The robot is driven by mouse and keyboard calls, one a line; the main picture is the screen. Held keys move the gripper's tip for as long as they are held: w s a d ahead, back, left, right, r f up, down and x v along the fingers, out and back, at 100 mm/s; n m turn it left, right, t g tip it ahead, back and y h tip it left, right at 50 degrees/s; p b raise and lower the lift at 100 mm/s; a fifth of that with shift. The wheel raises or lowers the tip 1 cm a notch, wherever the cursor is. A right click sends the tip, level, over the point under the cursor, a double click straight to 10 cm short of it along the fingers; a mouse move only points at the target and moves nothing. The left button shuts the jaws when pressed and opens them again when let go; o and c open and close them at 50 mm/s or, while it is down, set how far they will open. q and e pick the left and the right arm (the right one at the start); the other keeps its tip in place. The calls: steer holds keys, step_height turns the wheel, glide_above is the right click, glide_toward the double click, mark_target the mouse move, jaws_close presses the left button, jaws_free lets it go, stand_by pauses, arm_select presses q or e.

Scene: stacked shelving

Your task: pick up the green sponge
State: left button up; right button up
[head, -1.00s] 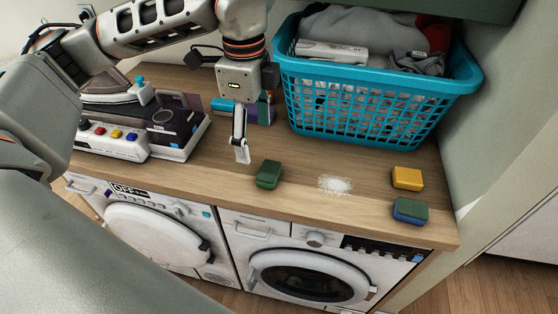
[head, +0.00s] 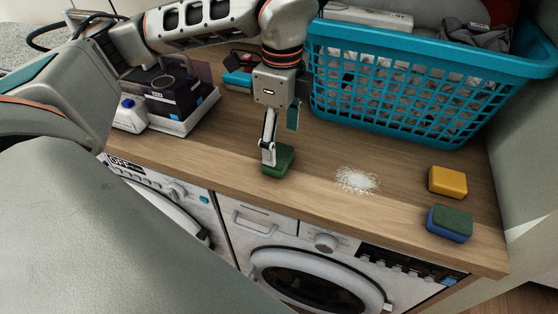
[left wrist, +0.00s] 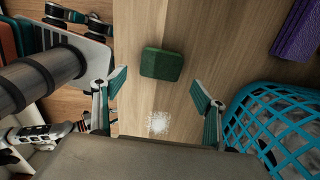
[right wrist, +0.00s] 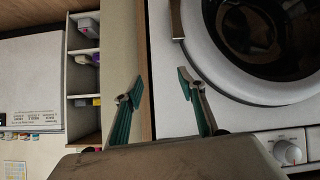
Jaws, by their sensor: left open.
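The green sponge (head: 281,163) lies on the wooden worktop near its front edge, left of a patch of white powder. In the left wrist view the sponge (left wrist: 162,64) lies flat, between and slightly beyond the lines of my two spread fingertips. My left gripper (head: 281,138) is open and empty, pointing down just above the sponge. In the head view one finger overlaps the sponge's left side; I cannot tell if it touches. My right gripper (right wrist: 160,85) is open and empty in the right wrist view, in front of a washing machine; it is not seen in the head view.
White powder (head: 356,180) lies right of the sponge. A yellow sponge (head: 447,182) and a green-and-blue sponge (head: 450,223) lie farther right. A teal laundry basket (head: 415,100) stands behind. Boxed items stand at the left. Washing machines (head: 310,270) are below the worktop.

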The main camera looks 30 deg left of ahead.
mark_target(278, 155)
arm_select(q)
steer(key=f, duration=0.6)
steer(key=shift+a, duration=0.4)
steer(key=shift+r, duration=0.1)
steer(key=shift+c, duration=0.5)
steer(key=c, duration=0.7)
